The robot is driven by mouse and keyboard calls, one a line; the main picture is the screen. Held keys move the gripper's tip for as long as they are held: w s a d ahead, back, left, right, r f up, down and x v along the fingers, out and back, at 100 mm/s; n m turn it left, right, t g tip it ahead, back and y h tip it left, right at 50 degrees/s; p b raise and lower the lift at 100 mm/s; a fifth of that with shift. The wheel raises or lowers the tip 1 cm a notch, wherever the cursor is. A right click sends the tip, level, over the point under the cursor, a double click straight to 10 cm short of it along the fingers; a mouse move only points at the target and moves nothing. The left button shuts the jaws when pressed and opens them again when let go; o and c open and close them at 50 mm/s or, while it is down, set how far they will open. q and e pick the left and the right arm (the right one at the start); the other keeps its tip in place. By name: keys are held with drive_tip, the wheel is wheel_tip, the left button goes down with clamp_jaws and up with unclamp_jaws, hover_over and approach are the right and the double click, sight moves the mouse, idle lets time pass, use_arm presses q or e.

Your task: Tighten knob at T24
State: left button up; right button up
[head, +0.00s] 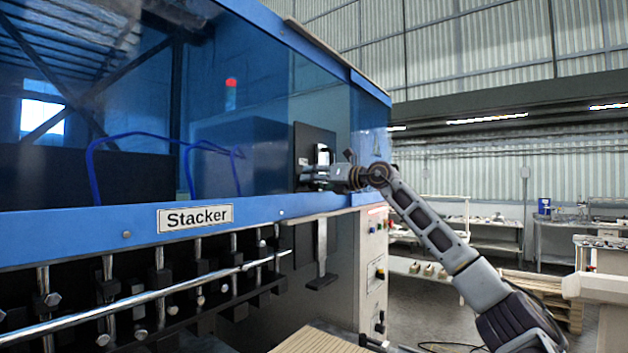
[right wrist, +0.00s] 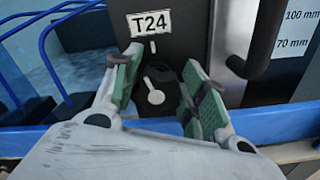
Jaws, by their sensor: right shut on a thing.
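The dark knob (right wrist: 160,88) sits on a dark panel (right wrist: 180,45) just below the white T24 label (right wrist: 149,23). A pale mark with a round end shows on its face. My right gripper (right wrist: 160,82) has its two green-padded fingers on either side of the knob and is shut on it. In the head view, my right gripper (head: 312,174) reaches the dark plate (head: 315,142) at the right end of the blue machine; the knob itself is hidden there. My left gripper is not in view.
A black curved handle (right wrist: 262,45) stands right of the knob, beside a scale with mm marks (right wrist: 297,30). Blue cables (right wrist: 50,50) hang at the left. The blue frame rail with the Stacker sign (head: 195,217) runs below. Workbenches (head: 495,235) stand far right.

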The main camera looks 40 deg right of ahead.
drive_tip(key=shift+m, duration=0.4)
drive_tip(key=o, duration=0.9)
drive_tip(key=shift+s, duration=0.1)
drive_tip(key=shift+d, duration=0.1)
drive_tip(key=v, duration=1.1)
drive_tip(key=shift+s, duration=0.4)
